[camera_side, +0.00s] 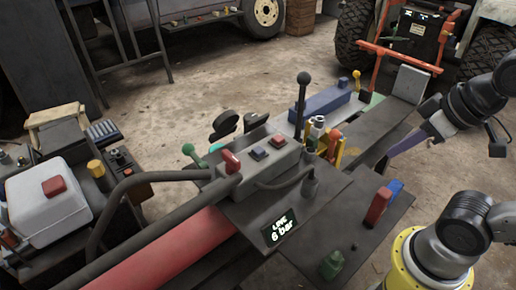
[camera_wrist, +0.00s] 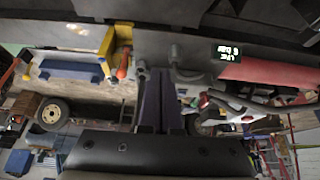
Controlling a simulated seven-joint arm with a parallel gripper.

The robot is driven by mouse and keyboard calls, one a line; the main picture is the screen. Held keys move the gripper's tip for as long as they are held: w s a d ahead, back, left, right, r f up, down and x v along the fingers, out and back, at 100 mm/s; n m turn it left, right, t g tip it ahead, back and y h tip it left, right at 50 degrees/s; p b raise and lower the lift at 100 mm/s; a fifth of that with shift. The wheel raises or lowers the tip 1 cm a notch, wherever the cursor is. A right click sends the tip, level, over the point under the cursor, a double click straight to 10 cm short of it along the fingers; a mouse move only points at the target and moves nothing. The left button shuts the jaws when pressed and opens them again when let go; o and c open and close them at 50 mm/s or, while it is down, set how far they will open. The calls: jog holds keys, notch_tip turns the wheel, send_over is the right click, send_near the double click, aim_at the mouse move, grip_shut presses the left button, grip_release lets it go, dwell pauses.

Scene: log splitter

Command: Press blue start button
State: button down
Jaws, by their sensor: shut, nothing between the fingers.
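I cannot make out the blue button in the wrist view.
A lit display (camera_side: 282,232) reads "LINE 6 bar" in front of the box. A black-knobbed lever (camera_side: 303,90) stands behind it. A red block (camera_side: 378,206), a blue block (camera_side: 395,190) and a green bottle-like item (camera_side: 331,264) stand on the right plate. A hose (camera_side: 150,178) runs left.

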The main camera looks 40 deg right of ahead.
jog(key=w+d+r+n+t+h, duration=0.1)
jog(key=w+d+r+n+t, duration=0.15)
jog(key=w+r+n, duration=0.55)
jog(key=n+t+y, duration=0.1)
jog(key=n+y, duration=0.1)
jog(key=n, duration=1.8)
send_over(261, 152)
notch_tip(261, 152, down, 9)
jog(key=shift+r, duration=0.15)
jog(key=shift+f, duration=4.35)
jog(key=shift+f, duration=0.15)
